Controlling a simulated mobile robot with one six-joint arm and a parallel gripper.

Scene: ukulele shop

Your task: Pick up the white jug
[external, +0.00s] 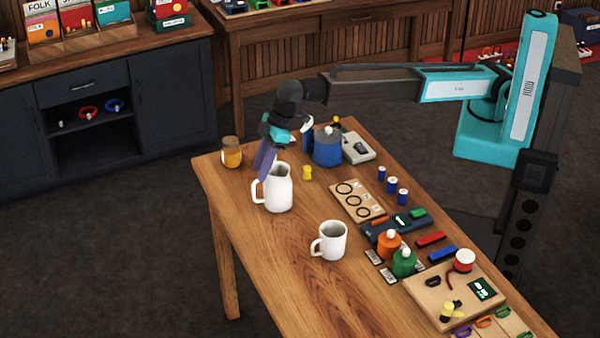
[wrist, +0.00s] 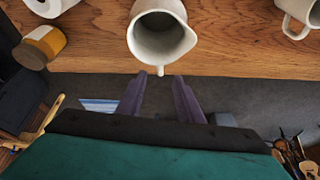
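The white jug (external: 278,190) stands upright on the wooden table, near its left edge in the external view. In the wrist view, I look down into the mouth of the jug (wrist: 162,35), with its handle (wrist: 160,70) toward me. My gripper (external: 264,163) is at the jug's upper left in the external view, fingers pointing down. In the wrist view, the two purple fingers of my gripper (wrist: 159,82) are apart, one on each side of the handle's line, with nothing held. I cannot tell whether they touch the jug.
A white mug (external: 330,240) stands to the jug's lower right. An amber jar (external: 231,152) is behind left, and a small yellow object (external: 307,173) and blue canister (external: 327,147) are behind right. Small items crowd the table's right side. The table (external: 250,245) is bare at front left.

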